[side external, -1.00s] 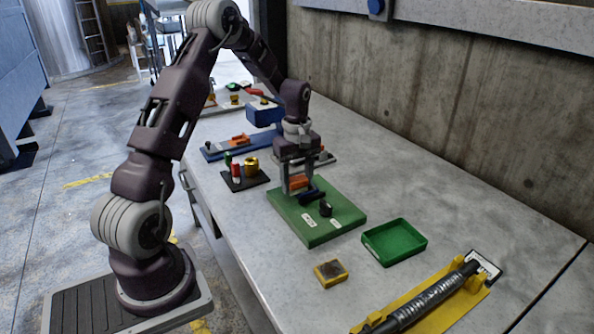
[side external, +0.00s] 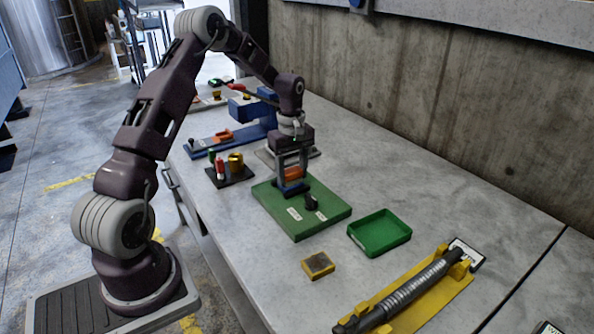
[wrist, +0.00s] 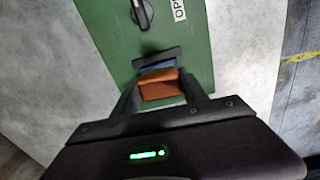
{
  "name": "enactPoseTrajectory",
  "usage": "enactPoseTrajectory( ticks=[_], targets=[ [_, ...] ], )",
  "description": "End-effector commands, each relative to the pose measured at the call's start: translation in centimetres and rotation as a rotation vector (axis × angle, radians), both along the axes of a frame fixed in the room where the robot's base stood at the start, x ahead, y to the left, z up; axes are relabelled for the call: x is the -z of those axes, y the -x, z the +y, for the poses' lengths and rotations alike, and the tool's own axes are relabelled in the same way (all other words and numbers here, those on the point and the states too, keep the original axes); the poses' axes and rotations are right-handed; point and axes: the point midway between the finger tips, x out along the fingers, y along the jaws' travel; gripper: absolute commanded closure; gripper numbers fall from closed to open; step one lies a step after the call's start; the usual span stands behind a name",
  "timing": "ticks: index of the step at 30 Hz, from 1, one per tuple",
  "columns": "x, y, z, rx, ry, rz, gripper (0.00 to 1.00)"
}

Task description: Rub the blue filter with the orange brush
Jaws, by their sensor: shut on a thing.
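My gripper (wrist: 160,92) points down over the far part of the green board. It is shut on an orange block, which I take to be the orange brush (wrist: 160,84); it also shows between the fingers in the side view (side external: 292,174). A blue piece, which I take to be the blue filter (wrist: 157,64), lies right at the brush, partly hidden by it and by a dark bar. It also shows low at the fingers in the side view (side external: 293,189). I cannot tell whether brush and filter touch.
The green board (side external: 325,208) carries a black knob (side external: 310,201) and white labels. A green tray (side external: 379,232) and a yellow block (side external: 318,265) stand nearer the camera. A yellow holder (side external: 425,305) bears a grey hose. Behind are a dark board with cylinders (side external: 231,172) and a blue fixture (side external: 238,131).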

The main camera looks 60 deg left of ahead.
Motion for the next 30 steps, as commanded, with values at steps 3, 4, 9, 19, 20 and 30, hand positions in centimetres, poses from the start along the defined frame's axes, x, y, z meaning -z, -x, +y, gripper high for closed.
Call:
enactPoseTrajectory(
  ticks=[3,4,9,19,20,30],
  targets=[
    [0.0,1.2,0.0,-0.001,0.001,0.004,0.87],
    [0.0,1.5,0.0,0.000,0.001,0.003,0.87],
    [0.0,3.0,0.0,0.000,0.001,0.003,0.87],
    [0.1,1.4,0.8,0.002,0.000,0.001,0.87],
    [0.0,1.1,0.8,0.002,0.000,0.001,0.87],
    [0.1,-2.0,0.8,0.000,0.000,0.001,0.87]
  ],
)
